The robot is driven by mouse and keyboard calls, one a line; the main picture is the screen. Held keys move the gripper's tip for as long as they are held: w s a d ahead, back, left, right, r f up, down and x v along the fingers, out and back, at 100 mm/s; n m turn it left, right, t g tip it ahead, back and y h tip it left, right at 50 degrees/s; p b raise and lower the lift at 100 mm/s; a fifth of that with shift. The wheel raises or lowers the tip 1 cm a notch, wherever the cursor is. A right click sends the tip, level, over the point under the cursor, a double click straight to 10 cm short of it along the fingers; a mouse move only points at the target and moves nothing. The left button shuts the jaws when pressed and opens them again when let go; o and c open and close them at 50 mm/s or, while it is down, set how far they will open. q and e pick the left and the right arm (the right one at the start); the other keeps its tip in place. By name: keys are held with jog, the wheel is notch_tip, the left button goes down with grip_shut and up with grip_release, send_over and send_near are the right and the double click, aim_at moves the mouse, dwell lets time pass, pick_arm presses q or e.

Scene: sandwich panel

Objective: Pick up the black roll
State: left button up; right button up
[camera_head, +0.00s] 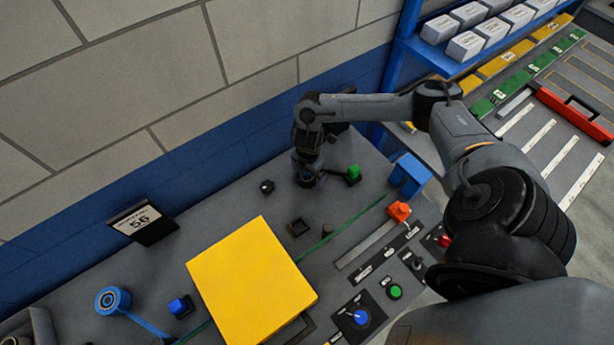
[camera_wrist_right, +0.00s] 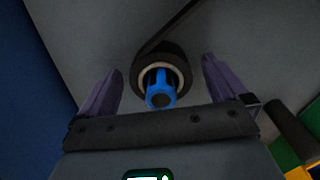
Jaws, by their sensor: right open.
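The black roll (camera_wrist_right: 152,55) shows in the right wrist view, upper middle, with a pale inner ring and a blue hub in its centre. A black strip runs from it to the upper right. My right gripper (camera_wrist_right: 160,72) is open, with one purple-grey finger on each side of the roll and visible gaps between. In the head view my right gripper (camera_head: 308,180) points down at the back of the grey panel and mostly hides the roll. My left gripper is not in view.
A green block (camera_head: 353,172) stands just right of my gripper and a small black knob (camera_head: 267,187) to its left. A large yellow panel (camera_head: 250,280) lies nearer. A blue roll (camera_head: 112,300) is at far left. The brick wall (camera_head: 270,45) rises behind.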

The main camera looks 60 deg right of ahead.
jog(key=c, duration=1.1)
jog(key=shift+r, duration=0.1)
jog(key=shift+c, duration=0.2)
notch_tip(320, 180, up, 8)
jog(key=shift+r+p, duration=0.25)
jog(key=shift+p, duration=0.55)
jog(key=shift+r, duration=0.7)
